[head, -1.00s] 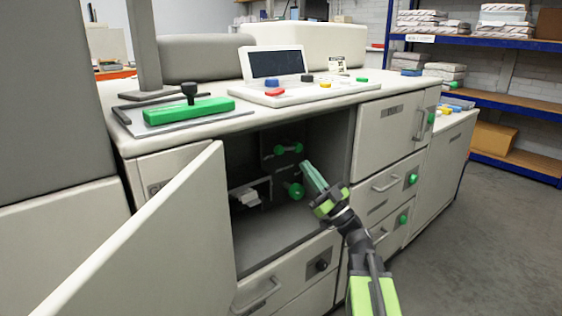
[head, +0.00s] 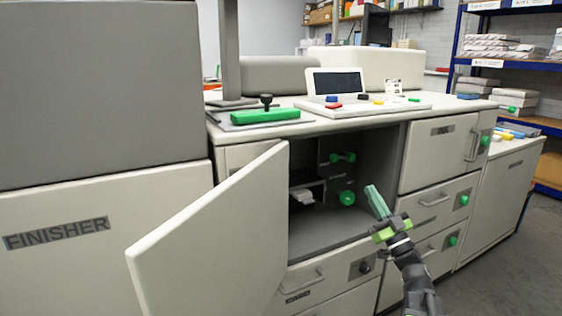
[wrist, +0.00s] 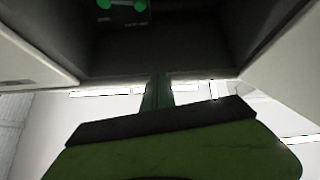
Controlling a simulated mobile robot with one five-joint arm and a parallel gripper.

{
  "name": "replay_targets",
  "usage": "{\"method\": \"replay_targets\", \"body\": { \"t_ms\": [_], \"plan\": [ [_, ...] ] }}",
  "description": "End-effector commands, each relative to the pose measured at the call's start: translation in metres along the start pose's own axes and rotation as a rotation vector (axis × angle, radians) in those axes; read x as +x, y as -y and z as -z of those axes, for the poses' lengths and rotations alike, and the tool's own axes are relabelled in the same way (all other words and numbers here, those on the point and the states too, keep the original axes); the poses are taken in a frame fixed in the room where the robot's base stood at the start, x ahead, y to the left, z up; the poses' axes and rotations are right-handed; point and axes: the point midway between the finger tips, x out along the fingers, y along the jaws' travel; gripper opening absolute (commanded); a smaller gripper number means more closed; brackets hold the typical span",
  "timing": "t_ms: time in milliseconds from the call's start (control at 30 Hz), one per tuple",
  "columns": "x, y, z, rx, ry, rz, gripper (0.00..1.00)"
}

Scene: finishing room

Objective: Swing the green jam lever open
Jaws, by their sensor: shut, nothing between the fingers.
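The green lever (head: 342,157), a short bar with rounded green ends, is on the dark panel inside the open cabinet compartment. Part of it shows at the top edge of the wrist view (wrist: 122,4). A round green knob (head: 347,198) sits below it on the same panel. My gripper (head: 372,192) is shut and empty, in front of the compartment's right side. Its tips point up, to the right of and below the lever, apart from it in the picture. The gripper also shows in the wrist view (wrist: 157,85). The small labels by the lever are unreadable.
The open cabinet door (head: 215,240) stands out on the left of the compartment. A grey tray part (head: 306,193) juts out inside, left of the knob. Drawers (head: 432,200) with handles and green knobs are on the right. Open floor (head: 485,285) lies at lower right.

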Motion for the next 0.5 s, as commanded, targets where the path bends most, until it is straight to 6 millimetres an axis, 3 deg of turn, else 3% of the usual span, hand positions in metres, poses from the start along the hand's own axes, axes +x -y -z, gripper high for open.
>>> {"method": "replay_targets", "body": {
  "t_ms": [267, 367, 500],
  "plan": [
    [0.001, -0.035, -0.039, -0.02, 0.157, -0.23, 0.0],
    [-0.005, -0.049, -0.061, -0.023, 0.252, -0.334, 0.0],
    [-0.028, -0.063, -0.105, -0.017, 0.451, -0.496, 0.0]
  ]
}}
